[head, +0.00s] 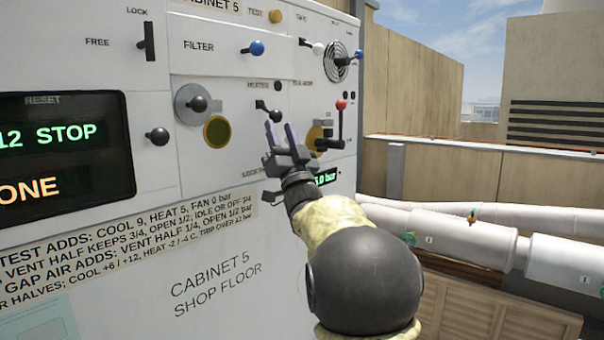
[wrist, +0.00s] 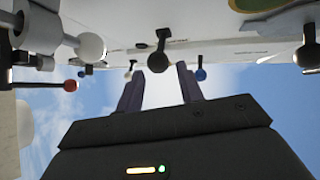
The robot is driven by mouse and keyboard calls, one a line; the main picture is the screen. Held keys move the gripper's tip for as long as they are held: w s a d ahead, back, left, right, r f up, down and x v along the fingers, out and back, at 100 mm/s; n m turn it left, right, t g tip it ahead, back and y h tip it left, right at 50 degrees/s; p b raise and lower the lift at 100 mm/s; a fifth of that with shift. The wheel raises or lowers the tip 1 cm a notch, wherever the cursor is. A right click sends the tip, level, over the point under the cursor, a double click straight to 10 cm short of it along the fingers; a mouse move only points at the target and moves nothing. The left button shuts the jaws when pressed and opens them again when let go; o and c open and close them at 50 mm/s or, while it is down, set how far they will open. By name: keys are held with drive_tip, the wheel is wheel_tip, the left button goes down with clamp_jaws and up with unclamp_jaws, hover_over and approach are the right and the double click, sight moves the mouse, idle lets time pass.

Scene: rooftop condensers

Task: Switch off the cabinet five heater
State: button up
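The panel labelled Cabinet 5 (head: 215,280) fills the left of the head view. Under the word HEATER is a small lever with a black ball knob (head: 274,116). My gripper (head: 280,128) is open in front of the panel, its two purple fingers close to this knob. In the wrist view, a black ball knob (wrist: 159,62) on a short stem shows between and just beyond the fingertips of my gripper (wrist: 160,70). A gap shows on both sides of the knob, and nothing is held. My gripper hides part of the panel below the lever.
A red-knobbed lever (head: 341,105) stands right of my gripper, and a black knob on a round plate (head: 198,104) left of it. A blue filter knob (head: 257,48) is above. A display (head: 60,150) reads STOP. White pipes (head: 450,235) run at the right.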

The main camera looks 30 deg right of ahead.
drive_tip(key=b+v, duration=0.2)
drive_tip(key=v, duration=0.9)
drive_tip(key=shift+r+b, duration=0.15)
drive_tip(key=shift+b, duration=0.15)
drive_tip(key=shift+d, duration=0.1)
